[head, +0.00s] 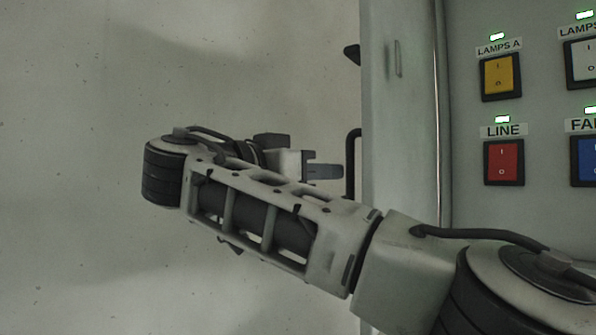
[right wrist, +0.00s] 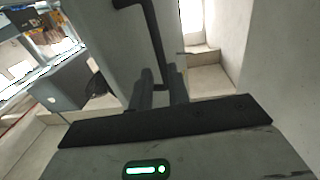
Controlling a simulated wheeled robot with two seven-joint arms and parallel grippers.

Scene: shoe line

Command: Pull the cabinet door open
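The grey cabinet door (head: 390,130) stands swung out and is seen at a steep angle, with the switch panel showing to its right. Its black bar handle (head: 353,163) sticks out from the door's left side; the handle also shows in the right wrist view (right wrist: 155,42). My right gripper (head: 338,171) is beside the handle, its fingertips very close to the bar. In the right wrist view its two dark fingers (right wrist: 162,88) are apart, with the handle's lower end in line with the gap. Whether they touch the bar is not clear. My left gripper is out of view.
The switch panel (head: 470,120) carries a yellow switch (head: 501,77), a red switch (head: 504,163) and others cut off at the right edge, with lit green lamps. The pale floor left of the door looks clear. Shelving or equipment (right wrist: 40,40) shows at the wrist view's upper left.

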